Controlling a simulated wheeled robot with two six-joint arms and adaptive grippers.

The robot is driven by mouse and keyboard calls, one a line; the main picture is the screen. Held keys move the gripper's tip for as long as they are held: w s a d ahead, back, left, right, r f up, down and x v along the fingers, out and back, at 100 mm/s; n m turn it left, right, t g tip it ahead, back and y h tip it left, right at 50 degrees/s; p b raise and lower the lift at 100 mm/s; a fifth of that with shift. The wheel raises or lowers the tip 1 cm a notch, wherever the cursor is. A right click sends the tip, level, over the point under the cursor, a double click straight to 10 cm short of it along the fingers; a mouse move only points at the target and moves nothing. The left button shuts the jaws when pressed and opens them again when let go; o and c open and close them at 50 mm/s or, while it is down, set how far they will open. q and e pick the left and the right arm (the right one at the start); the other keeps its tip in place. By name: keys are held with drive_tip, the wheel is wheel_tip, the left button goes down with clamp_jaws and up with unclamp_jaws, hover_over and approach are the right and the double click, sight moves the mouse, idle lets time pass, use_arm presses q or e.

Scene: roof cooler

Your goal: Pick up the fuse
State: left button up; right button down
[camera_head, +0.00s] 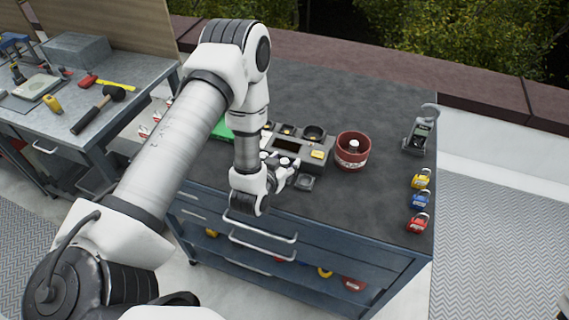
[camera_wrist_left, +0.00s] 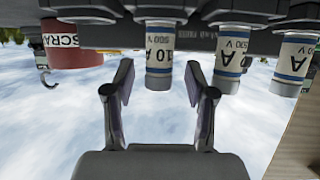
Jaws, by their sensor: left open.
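In the left wrist view, which looks upside down, a white fuse with blue bands and a metal cap (camera_wrist_left: 160,55) reads "10 A 500 V". Two similar fuses (camera_wrist_left: 232,58) (camera_wrist_left: 294,58) stand to its right in the same dark holder (camera_wrist_left: 208,38). My left gripper (camera_wrist_left: 160,82) is open, with the 10 A fuse's capped end lined up between its fingertips and a gap on both sides. In the head view, the left gripper (camera_head: 284,177) is at the front of the grey holder tray (camera_head: 318,166); my arm partly hides it. My right gripper is not in view.
A red scrap bin (camera_head: 353,152) stands right of the tray. A handheld meter (camera_head: 419,136) and yellow, blue and red padlocks (camera_head: 421,180) (camera_head: 420,200) (camera_head: 417,223) line the right edge. The dark worktop (camera_head: 365,202) between is clear. A tool bench (camera_head: 140,75) is at left.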

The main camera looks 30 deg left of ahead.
use_arm(q)
drive_tip(key=shift+w+a+f, duration=0.1)
drive_tip(key=shift+w+f, duration=0.05)
drive_tip(key=shift+w, duration=0.1)
drive_tip(key=shift+s, duration=0.15)
drive_tip(key=c, duration=0.3)
clamp_jaws()
drive_tip(key=shift+r, duration=0.2)
